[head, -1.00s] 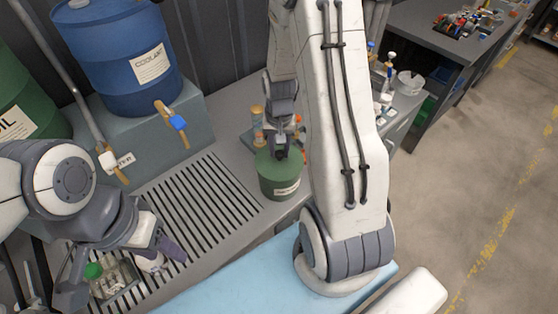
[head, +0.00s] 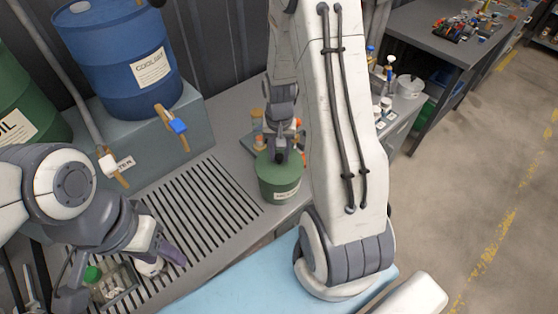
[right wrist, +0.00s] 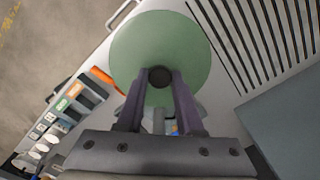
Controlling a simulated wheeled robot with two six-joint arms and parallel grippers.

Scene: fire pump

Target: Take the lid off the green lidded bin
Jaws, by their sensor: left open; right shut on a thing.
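The green lidded bin (head: 281,188) stands on the grey bench to the right of the slotted grate, with a pale label on its front. Its round green lid (right wrist: 160,40) shows from above in the right wrist view, with a dark knob (right wrist: 160,77) at its middle. My right gripper (right wrist: 159,82) is shut on that knob. In the head view the right gripper (head: 281,154) is just over the lid; whether the lid sits flush on the bin is hard to tell. My left gripper (head: 125,281) is open at the lower left over the grate, near a small tray.
A blue coolant drum (head: 122,55) and a green oil drum (head: 20,95) stand at the back left, with taps in front. The small tray (head: 118,285) holds a green-capped bottle (head: 93,273). The slotted grate (head: 205,205) is mostly clear. Small bottles stand behind my right arm.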

